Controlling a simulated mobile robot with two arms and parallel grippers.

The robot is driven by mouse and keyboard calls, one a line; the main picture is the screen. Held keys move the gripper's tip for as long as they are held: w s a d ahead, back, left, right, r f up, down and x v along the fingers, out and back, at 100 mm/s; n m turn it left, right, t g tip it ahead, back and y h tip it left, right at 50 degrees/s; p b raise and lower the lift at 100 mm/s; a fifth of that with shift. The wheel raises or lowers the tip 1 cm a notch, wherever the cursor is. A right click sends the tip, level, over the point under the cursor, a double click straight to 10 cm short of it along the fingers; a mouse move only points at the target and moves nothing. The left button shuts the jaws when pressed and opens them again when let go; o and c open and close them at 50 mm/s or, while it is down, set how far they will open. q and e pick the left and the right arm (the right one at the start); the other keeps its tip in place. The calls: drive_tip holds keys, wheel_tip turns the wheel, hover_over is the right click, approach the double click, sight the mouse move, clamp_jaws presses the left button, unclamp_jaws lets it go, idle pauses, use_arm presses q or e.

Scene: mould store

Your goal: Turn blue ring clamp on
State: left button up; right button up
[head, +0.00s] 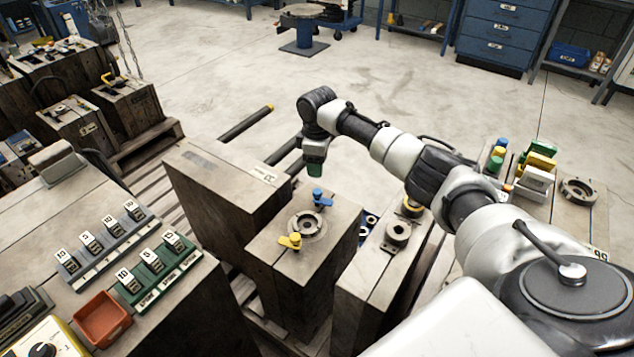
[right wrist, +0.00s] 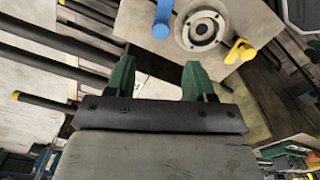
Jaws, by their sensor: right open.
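The blue ring clamp (head: 321,196) sits at the back edge of a ring (head: 307,224) on top of a wooden-coloured block (head: 310,256). A yellow clamp (head: 290,241) sits at the ring's front left. In the right wrist view the blue clamp (right wrist: 162,19) is left of the ring (right wrist: 203,29) and the yellow clamp (right wrist: 241,50) is right of it. My right gripper (head: 314,168) is above and just behind the blue clamp in the head view. Its green fingers (right wrist: 155,75) are open and empty, apart from the clamp. My left gripper is not in view.
A similar block (head: 222,185) stands to the left and another block (head: 387,270) to the right, bearing a small round fitting (head: 397,235). Dark bars with yellow ends (head: 245,124) stick out behind. A red tray (head: 103,319) and labelled racks stand at left.

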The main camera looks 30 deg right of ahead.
sight(317, 191)
wheel_tip(317, 191, down, 9)
drive_tip(key=shift+r+b, duration=0.1)
drive_tip(key=shift+b, duration=0.75)
drive_tip(key=shift+f, duration=0.4)
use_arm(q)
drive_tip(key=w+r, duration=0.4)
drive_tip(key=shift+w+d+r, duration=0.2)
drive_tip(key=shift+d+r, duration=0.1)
use_arm(e)
drive_tip(key=shift+c, duration=0.2)
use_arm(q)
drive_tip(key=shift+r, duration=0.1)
use_arm(e)
drive_tip(key=c, duration=0.9)
